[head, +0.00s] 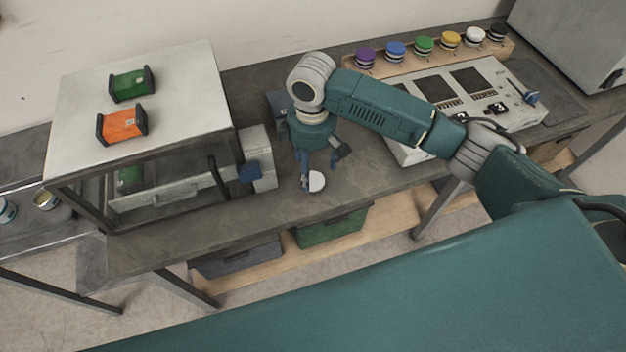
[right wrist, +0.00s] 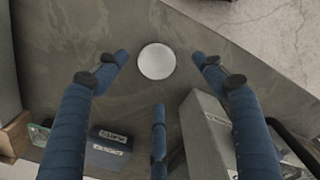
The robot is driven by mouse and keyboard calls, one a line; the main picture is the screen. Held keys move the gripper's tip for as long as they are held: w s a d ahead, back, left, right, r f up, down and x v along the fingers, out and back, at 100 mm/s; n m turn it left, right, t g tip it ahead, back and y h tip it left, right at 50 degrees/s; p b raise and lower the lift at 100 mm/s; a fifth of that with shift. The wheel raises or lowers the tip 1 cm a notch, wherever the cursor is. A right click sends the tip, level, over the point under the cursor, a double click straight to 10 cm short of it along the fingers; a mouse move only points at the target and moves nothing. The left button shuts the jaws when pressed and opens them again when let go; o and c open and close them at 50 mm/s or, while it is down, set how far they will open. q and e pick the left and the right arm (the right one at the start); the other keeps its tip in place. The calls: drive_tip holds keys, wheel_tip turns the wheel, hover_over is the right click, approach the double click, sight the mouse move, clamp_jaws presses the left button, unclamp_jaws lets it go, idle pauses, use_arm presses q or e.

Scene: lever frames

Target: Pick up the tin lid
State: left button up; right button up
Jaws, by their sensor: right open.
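The tin lid, a plain pale round disc (head: 317,182), lies on the dark grey bench top near its front edge. It shows whole in the right wrist view (right wrist: 156,61), with nothing covering it. My right gripper (head: 320,168) is above the bench by the lid, pointing down. Its blue fingers are spread open and empty. In the right wrist view, the fingertips (right wrist: 160,74) stand around the lid with bare bench showing between them and it. The remaining height above the lid is hard to judge. My left gripper is not in view.
A grey box (head: 259,146) with a blue part stands left of my right gripper. A small blue labelled box (right wrist: 107,148) is close to the fingers. A white-topped stand (head: 185,85) is left; a control panel (head: 409,154) is right. Bare bench lies around the lid.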

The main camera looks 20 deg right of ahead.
sight(313, 180)
drive_tip(key=f, duration=0.2)
drive_tip(key=f+p, duration=0.1)
drive_tip(key=f, duration=0.3)
drive_tip(key=shift+w+d+f+p, duration=0.2)
drive_tip(key=shift+w+f+p, duration=0.05)
drive_tip(key=shift+w+p, duration=0.05)
drive_tip(key=shift+c, duration=0.5)
drive_tip(key=c, duration=0.9)
